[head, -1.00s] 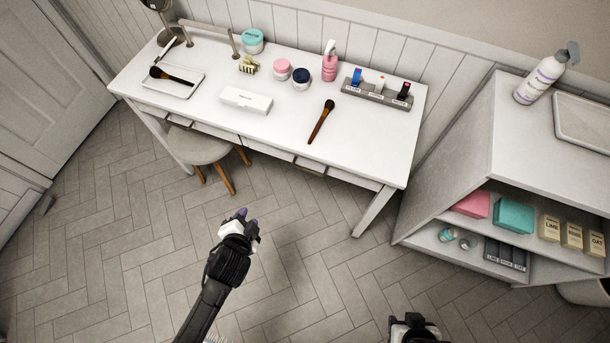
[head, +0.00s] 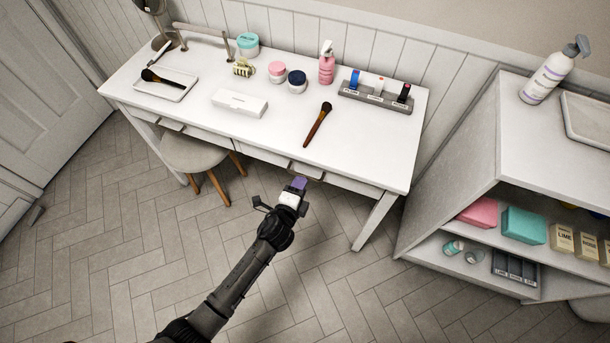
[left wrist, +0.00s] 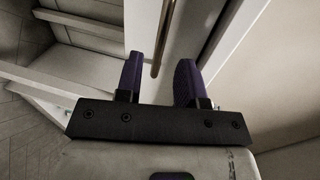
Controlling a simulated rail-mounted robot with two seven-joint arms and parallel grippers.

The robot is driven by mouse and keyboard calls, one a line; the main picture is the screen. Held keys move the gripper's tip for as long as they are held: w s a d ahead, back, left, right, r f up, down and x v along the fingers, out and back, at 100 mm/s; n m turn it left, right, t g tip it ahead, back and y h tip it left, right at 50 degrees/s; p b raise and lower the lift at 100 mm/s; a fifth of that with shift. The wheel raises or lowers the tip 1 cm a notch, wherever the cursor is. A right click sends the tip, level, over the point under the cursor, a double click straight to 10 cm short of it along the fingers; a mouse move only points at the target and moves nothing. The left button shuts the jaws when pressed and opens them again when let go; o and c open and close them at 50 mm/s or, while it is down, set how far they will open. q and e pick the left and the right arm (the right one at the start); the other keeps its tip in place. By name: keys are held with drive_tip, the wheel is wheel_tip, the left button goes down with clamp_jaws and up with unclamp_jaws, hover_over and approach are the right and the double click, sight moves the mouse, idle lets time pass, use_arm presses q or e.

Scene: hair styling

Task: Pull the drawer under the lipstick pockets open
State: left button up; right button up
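The lipstick pockets (head: 372,98) are a grey holder with several upright tubes at the right end of the white table (head: 355,145). The right-hand drawer front (head: 348,184) lies below them under the tabletop edge and looks closed. My left gripper (head: 299,184) is at the table's front edge, near that drawer's left part. In the left wrist view its two purple fingers (left wrist: 158,80) stand apart. A thin brass handle (left wrist: 162,40) shows in the gap between their tips; I cannot tell whether they touch it. My right gripper is out of view.
A makeup brush (head: 318,124) and a white box (head: 240,102) lie on the tabletop. A round stool (head: 200,153) stands under the table to the left. An open white shelf unit (head: 460,170) is on the right. The floor in front is clear.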

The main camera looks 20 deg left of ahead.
sight(305, 176)
use_arm(q)
drive_tip(key=shift+x, duration=2.35)
drive_tip(key=shift+c, duration=0.3)
clamp_jaws()
